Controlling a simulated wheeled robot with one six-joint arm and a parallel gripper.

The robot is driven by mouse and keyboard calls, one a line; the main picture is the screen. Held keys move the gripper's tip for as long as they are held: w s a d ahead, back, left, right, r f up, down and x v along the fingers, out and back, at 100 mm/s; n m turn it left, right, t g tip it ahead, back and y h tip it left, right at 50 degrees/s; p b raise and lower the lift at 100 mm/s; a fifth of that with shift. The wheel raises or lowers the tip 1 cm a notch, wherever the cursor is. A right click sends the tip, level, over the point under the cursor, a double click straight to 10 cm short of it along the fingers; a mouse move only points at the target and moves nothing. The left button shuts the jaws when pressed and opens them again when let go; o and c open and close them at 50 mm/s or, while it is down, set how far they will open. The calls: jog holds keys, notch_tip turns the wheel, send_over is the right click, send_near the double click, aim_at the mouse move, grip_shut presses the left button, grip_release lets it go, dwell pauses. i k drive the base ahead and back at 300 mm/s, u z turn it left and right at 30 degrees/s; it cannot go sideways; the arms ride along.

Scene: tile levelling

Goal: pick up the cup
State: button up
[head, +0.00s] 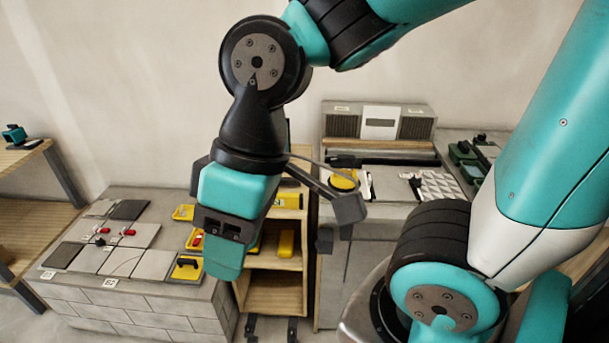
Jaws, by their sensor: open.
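I cannot make out for certain which thing is the cup. A small black object (188,264) sits in a yellow tray (181,274) at the front right of the left bench; it may be the cup, but it is too small to tell. My gripper (266,228) hangs in the middle of the head view, pointing down, with its jaws spread. It looks empty. Its teal body hides part of the wooden shelf behind it, and one finger is mostly hidden.
The grey block bench (150,312) carries several tiles and red clips (129,232). A wooden shelf (275,293) with yellow items stands beside it. A grey counter (385,225) at the back holds a yellow round thing (344,181). A wooden table (22,157) stands far left.

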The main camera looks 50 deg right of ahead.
aim_at(337, 183)
jog(key=i, duration=1.2)
jog(key=z, duration=0.65)
